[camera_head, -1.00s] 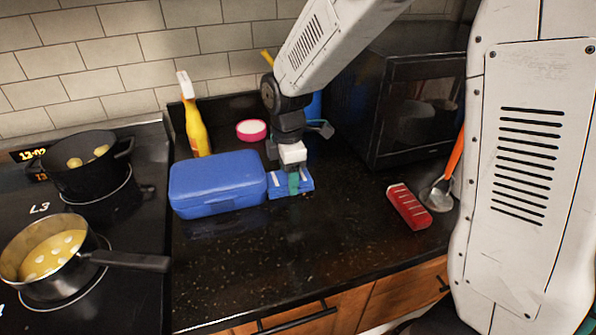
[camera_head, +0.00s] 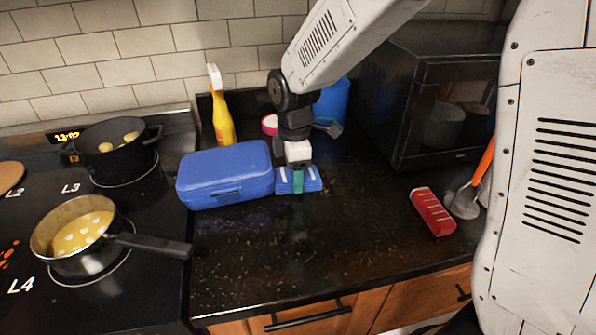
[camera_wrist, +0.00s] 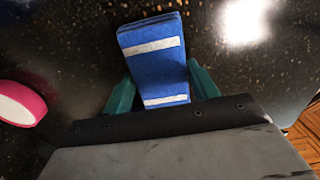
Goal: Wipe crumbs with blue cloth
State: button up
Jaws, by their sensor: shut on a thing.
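My gripper (camera_head: 298,180) points down at the counter with its teal fingers shut on the blue cloth (camera_head: 313,181). The cloth has white stripes and lies flat or nearly so on the dark counter. It also shows between the fingers in the wrist view (camera_wrist: 152,28). Its left edge is right beside the blue box (camera_head: 225,176) and seems to touch it. Small pale specks that look like crumbs (camera_head: 262,252) are scattered on the counter in front of the box and cloth. The dark speckled surface makes single crumbs hard to tell.
A yellow spray bottle (camera_head: 222,115) and pink-rimmed round thing (camera_head: 269,124) stand behind. A saucepan (camera_head: 75,238) and black pot (camera_head: 115,150) sit on the cooktop at left. A red item (camera_head: 433,212) and spatula (camera_head: 466,200) lie right, by the microwave (camera_head: 425,110). The front counter is free.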

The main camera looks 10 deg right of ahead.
aim_at(310, 172)
jog(key=shift+d+r, duration=0.1)
jog(key=shift+d, duration=1.7)
jog(key=shift+s+d+f, duration=0.1)
jog(key=shift+d+f, duration=0.1)
jog(key=shift+d, duration=1.8)
jog(key=shift+d+f, duration=0.15)
jog(key=shift+d, duration=1.8)
jog(key=shift+s+r, duration=0.1)
jog(key=shift+s, duration=0.95)
jog(key=shift+w+a+r, duration=0.1)
jog(key=shift+a+r, duration=0.05)
jog(key=shift+a, duration=5.4)
jog(key=shift+a+r, duration=0.1)
jog(key=shift+a, duration=0.3)
jog(key=shift+d, duration=0.1)
